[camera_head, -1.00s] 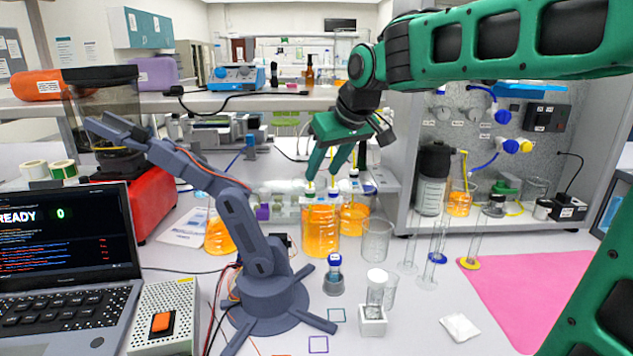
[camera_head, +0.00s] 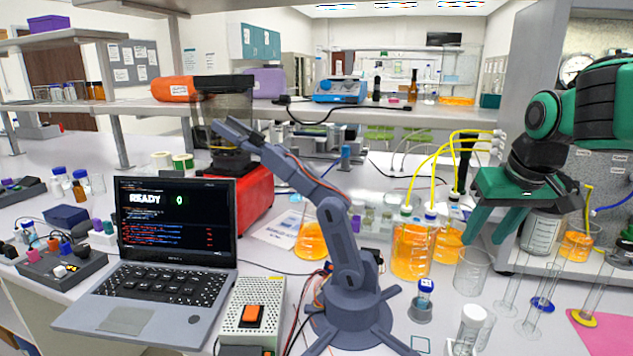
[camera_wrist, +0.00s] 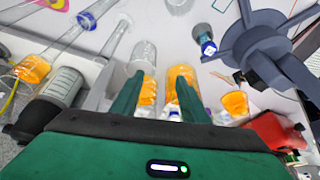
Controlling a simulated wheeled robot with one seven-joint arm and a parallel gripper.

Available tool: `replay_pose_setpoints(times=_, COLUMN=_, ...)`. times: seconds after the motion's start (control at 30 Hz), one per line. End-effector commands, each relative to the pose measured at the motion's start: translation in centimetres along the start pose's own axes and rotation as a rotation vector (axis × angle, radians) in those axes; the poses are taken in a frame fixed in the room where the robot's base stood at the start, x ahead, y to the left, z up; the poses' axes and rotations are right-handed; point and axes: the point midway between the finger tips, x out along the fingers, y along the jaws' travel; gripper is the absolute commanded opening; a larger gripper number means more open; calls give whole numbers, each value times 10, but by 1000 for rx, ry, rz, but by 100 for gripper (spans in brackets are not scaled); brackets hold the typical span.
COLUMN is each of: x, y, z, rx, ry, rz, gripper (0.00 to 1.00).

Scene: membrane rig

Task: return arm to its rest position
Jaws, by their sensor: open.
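My gripper (camera_head: 499,226) is green and hangs over the bench at the right of the head view, jaws apart. Nothing shows between its fingers; it also appears in the wrist view (camera_wrist: 158,95). In the head view an orange-filled bottle with yellow tubes (camera_head: 411,250) stands just left of my gripper, and a clear empty beaker (camera_head: 471,270) stands below it. In the wrist view orange liquid (camera_wrist: 183,78) shows behind and beside the fingers. Whether a finger touches any glassware cannot be told.
A small blue-grey robot arm (camera_head: 345,250) stands mid-bench, left of the bottles. A laptop (camera_head: 175,245) reading READY and a power box (camera_head: 253,312) are at left. Tall glass cylinders (camera_head: 546,290) and a pink mat (camera_head: 605,335) are at right. A shelf (camera_head: 350,112) runs behind.

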Motion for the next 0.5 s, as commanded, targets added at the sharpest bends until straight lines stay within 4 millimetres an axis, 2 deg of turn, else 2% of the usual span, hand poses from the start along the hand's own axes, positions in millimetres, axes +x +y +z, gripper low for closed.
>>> replay_pose_setpoints(times=0.03, x=5, y=17, z=29, rx=58, ry=-40, rz=18, gripper=41)
replay_pose_setpoints(times=0.1, x=12, y=38, z=70, rx=141, ry=-100, rz=42, gripper=41)
replay_pose_setpoints(times=0.2, x=21, y=60, z=130, rx=258, ry=-185, rz=70, gripper=41)
replay_pose_setpoints(times=0.3, x=26, y=73, z=184, rx=360, ry=-261, rz=90, gripper=41)
replay_pose_setpoints(times=0.4, x=30, y=78, z=226, rx=438, ry=-320, rz=102, gripper=41)
replay_pose_setpoints(times=0.5, x=32, y=81, z=252, rx=487, ry=-359, rz=108, gripper=41)
